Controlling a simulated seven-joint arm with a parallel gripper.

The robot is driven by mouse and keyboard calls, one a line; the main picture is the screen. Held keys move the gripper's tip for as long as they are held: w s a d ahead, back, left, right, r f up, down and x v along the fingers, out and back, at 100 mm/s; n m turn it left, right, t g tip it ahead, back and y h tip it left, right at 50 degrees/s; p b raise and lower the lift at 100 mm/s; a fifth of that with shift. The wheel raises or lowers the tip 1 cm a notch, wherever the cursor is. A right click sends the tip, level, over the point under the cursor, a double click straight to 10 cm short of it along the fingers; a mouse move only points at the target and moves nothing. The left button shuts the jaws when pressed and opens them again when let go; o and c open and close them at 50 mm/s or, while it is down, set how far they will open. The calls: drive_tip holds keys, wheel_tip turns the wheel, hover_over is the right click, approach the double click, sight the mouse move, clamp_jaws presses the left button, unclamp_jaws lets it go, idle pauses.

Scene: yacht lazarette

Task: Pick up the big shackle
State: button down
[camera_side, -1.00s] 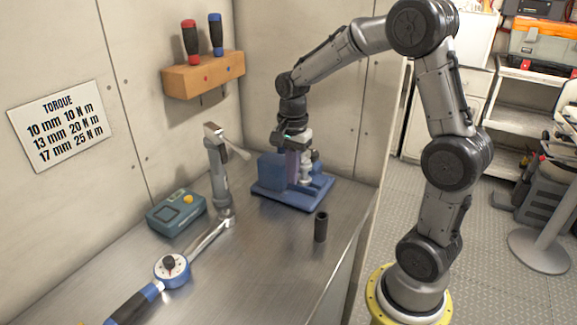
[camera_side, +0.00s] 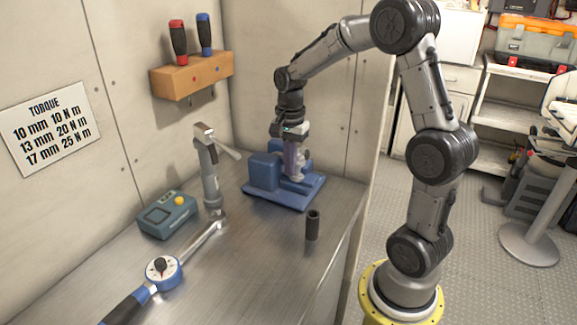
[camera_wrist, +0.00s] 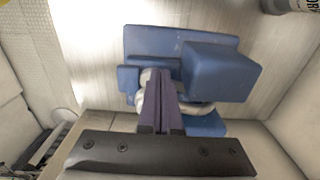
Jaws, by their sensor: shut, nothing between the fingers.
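A pale metal fitting that looks like the shackle (camera_wrist: 198,109) is in the blue holder (camera_side: 262,187) at the back of the bench. In the wrist view, curved pale parts show on both sides of my purple fingers, and its middle is hidden behind them. My gripper (camera_side: 292,172) points down over the holder. Its fingers are together with nothing between them, and they also show in the wrist view (camera_wrist: 158,80). I cannot tell whether they touch the fitting. The holder has a taller block (camera_wrist: 222,70) close beside the fingers.
A dark upright cylinder (camera_side: 313,225) stands near the bench's right edge. A torque wrench (camera_side: 163,272), a teal box (camera_side: 167,215) and an upright grey tool (camera_side: 209,178) are on the left. A wooden screwdriver rack (camera_side: 190,76) is on the wall.

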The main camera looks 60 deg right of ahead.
drive_tip(key=shift+a, duration=0.15)
drive_tip(key=shift+a, duration=0.35)
drive_tip(key=a, duration=0.2)
drive_tip(key=shift+a, duration=0.4)
wheel_tip(320, 180, up, 10)
drive_tip(key=w, duration=0.2)
drive_tip(key=shift+n, duration=0.3)
drive_tip(key=f, duration=0.9)
drive_tip(key=shift+s+a, duration=0.1)
drive_tip(key=shift+s, duration=0.15)
drive_tip(key=d, duration=0.3)
drive_tip(key=shift+w+f, duration=0.15)
drive_tip(key=shift+f, duration=0.2)
drive_tip(key=shift+d, duration=0.55)
